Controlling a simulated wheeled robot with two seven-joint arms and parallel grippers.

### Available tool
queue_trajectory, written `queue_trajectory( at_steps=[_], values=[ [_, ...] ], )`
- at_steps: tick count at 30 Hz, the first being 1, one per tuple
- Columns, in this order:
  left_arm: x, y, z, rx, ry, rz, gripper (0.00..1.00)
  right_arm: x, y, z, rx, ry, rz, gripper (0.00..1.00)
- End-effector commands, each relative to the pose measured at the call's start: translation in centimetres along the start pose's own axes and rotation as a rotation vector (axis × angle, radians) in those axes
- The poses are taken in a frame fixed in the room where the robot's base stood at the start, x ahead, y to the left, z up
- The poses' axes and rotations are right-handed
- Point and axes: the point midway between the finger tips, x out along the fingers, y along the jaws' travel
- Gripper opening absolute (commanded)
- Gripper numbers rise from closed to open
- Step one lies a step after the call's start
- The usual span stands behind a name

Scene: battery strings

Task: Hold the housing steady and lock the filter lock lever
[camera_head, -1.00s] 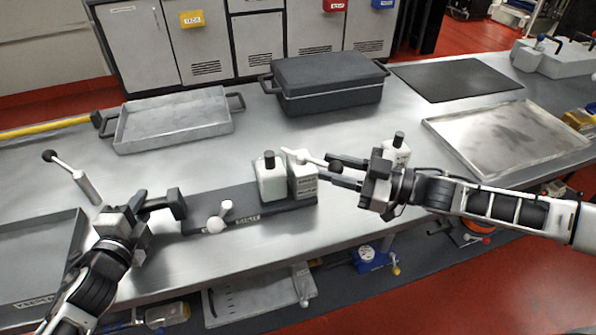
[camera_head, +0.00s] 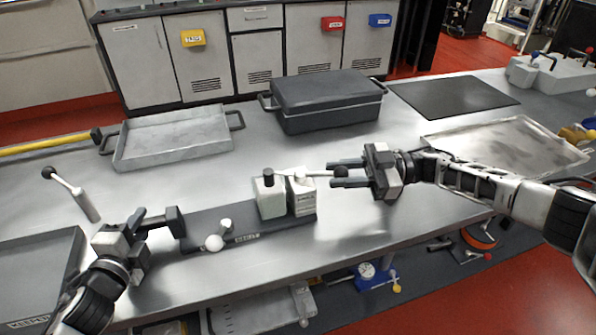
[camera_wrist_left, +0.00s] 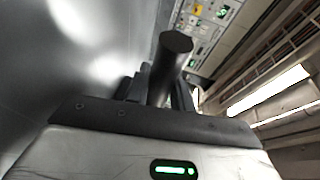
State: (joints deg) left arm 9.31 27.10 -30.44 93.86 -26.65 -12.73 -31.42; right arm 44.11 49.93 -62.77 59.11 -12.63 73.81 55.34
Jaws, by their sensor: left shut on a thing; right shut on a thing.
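The housing is a long dark base (camera_head: 262,236) with pale blocks (camera_head: 303,197) at its right end. A white lever (camera_head: 318,172) with a black ball knob (camera_head: 341,169) reaches right from the top of the blocks, about level in the head view. My right gripper (camera_head: 335,173) is shut on the lever at its knob end. My left gripper (camera_head: 160,221) is shut on the dark upright handle (camera_head: 175,222) at the base's left end. In the left wrist view the dark handle (camera_wrist_left: 170,60) stands between the fingers. A small white round knob (camera_head: 213,243) sits on the base between the grippers.
A grey tray (camera_head: 172,142) and a dark lidded case (camera_head: 328,100) stand behind. A black mat (camera_head: 453,96) and a shallow metal tray (camera_head: 505,145) lie at right. Another ball-ended lever (camera_head: 75,190) stands at left. The bench front edge runs close below the housing.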

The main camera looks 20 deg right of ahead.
Motion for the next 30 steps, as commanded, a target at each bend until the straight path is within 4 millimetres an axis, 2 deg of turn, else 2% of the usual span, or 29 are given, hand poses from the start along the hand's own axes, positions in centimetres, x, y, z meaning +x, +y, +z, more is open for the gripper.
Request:
queue_trajectory(
  at_steps=[1,8,9,10,11,19,22,30],
  values=[
    [-0.2,1.1,0.0,0.001,-0.004,0.022,0.0,-0.1,0.0,0.1,0.001,-0.003,0.001,0.0],
    [-0.2,1.1,0.0,0.001,-0.005,0.022,0.0,-0.1,0.0,0.1,0.002,-0.003,0.002,0.0],
    [-0.2,1.1,0.0,0.001,-0.005,0.022,0.0,-0.1,0.0,0.1,0.002,-0.003,0.002,0.36],
    [-0.2,1.1,0.0,0.001,-0.005,0.022,0.0,-0.1,0.0,0.1,0.002,-0.003,0.002,0.45],
    [-0.2,1.1,0.0,0.0,-0.005,0.022,0.0,-0.1,0.0,0.1,0.002,-0.003,0.002,0.48],
    [-0.2,1.1,0.0,-0.001,-0.005,0.022,0.0,0.0,0.0,0.0,0.002,-0.001,0.001,0.48],
    [-0.2,1.1,0.0,-0.001,-0.005,0.022,0.0,-0.1,0.1,-0.6,0.001,-0.001,0.001,0.48],
    [-0.2,1.1,0.0,-0.002,-0.004,0.022,0.0,-0.2,1.0,-5.5,-0.004,-0.001,0.001,0.48]
  ],
)
